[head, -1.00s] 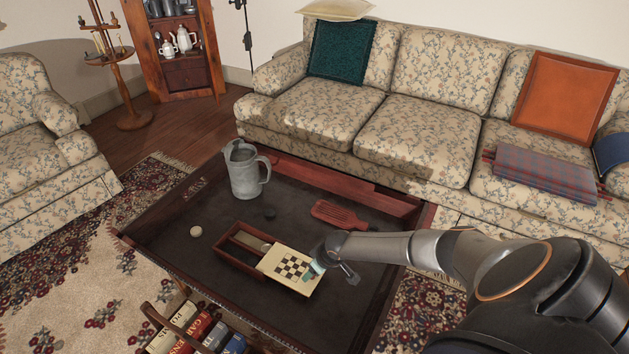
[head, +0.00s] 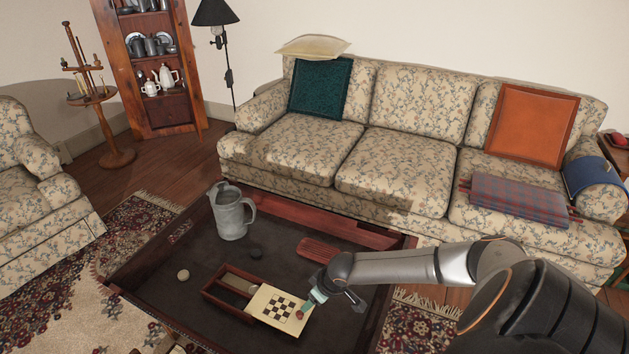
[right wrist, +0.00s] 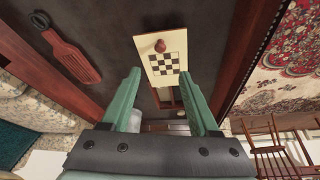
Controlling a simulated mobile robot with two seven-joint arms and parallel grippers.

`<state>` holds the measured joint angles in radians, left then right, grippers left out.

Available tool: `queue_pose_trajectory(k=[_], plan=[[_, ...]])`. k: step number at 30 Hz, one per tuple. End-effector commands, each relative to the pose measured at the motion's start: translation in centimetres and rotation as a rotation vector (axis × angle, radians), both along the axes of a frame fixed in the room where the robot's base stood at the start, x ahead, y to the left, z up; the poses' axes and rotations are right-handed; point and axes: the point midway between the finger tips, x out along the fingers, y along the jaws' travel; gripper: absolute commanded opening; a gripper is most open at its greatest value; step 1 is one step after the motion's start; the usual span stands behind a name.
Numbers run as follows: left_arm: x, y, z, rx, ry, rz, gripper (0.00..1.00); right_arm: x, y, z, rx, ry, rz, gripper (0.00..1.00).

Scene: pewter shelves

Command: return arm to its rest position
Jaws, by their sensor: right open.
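My right gripper (head: 336,298) is over the right part of the coffee table, by the right edge of a cream checkered lid (head: 268,306). Its green fingers (right wrist: 161,74) are apart in the right wrist view, with nothing held between them. The lid partly covers an open wooden box (head: 216,297). A small reddish piece (right wrist: 160,45) stands on the lid; in the head view it shows as a small spot (head: 299,314) near the lid's right edge. My left gripper is not in view.
The space above the table is open.

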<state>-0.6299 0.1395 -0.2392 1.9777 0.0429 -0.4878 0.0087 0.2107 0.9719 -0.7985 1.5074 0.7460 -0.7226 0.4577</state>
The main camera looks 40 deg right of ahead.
Motion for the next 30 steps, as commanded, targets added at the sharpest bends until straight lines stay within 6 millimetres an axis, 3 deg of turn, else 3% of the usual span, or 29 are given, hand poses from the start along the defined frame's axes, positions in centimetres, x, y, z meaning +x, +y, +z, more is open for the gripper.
queue_pose_trajectory(k=[20,23,26,30], plan=[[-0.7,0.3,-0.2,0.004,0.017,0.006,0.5,-0.2,0.4,0.2,0.005,-0.002,0.005,0.61],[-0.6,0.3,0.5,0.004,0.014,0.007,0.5,-0.8,3.0,0.2,0.036,-0.014,0.046,0.61],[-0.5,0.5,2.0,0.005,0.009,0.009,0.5,-2.3,8.4,0.4,0.101,-0.054,0.121,0.61],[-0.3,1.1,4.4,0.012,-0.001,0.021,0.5,-5.2,16.9,2.6,0.203,-0.163,0.21,0.61]])
